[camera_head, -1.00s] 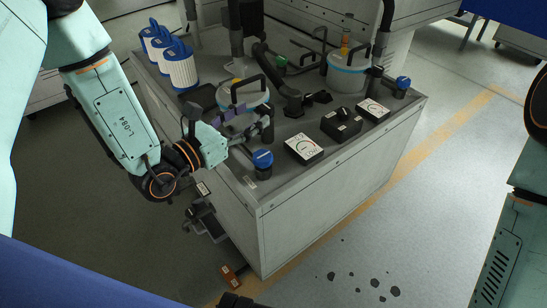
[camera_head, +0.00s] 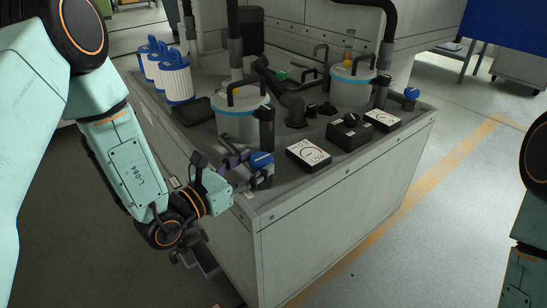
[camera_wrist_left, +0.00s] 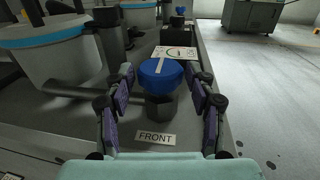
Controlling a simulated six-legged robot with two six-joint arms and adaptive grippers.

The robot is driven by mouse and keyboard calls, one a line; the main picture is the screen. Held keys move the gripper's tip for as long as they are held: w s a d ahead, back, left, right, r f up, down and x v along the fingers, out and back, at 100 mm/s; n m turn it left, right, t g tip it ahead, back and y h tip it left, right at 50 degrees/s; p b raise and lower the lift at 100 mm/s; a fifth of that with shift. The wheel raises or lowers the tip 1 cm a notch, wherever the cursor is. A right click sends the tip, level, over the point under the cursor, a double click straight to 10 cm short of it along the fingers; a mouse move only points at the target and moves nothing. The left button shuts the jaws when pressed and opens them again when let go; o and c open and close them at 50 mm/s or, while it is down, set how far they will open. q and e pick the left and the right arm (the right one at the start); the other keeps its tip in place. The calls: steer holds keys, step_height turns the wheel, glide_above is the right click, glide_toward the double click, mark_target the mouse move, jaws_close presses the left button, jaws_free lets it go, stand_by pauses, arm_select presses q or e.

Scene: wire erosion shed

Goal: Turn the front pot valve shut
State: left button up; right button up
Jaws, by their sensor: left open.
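The front pot valve (camera_head: 261,160) has a round blue knob on a dark hexagonal body, at the near corner of the bench top. In the left wrist view the knob (camera_wrist_left: 161,75) carries a white stripe, tilted slightly from the view's vertical. A label reading FRONT (camera_wrist_left: 156,138) lies before it. My left gripper (camera_head: 247,168) is open, its purple-padded fingers on either side of the valve. In the left wrist view its fingertips (camera_wrist_left: 161,82) flank the knob with gaps on both sides; I see no contact. My right gripper is not in view.
The front pot (camera_head: 236,124) with a blue rim stands behind the valve, beside a dark upright cylinder (camera_head: 265,128). A gauge box (camera_head: 308,156) and black switch box (camera_head: 348,133) lie to the right. A second blue valve (camera_head: 411,93) stands farther back.

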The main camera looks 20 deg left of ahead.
mark_target(270, 155)
arm_select(q)
steer(key=b+x, duration=0.1)
steer(key=x, duration=0.4)
steer(key=shift+f+b, duration=0.1)
steer(key=shift+b, duration=0.25)
steer(key=shift+x, duration=0.8)
steer(key=c, duration=0.9)
steer(key=shift+c, duration=0.8)
steer(key=shift+f, duration=0.1)
steer(key=shift+c, duration=0.5)
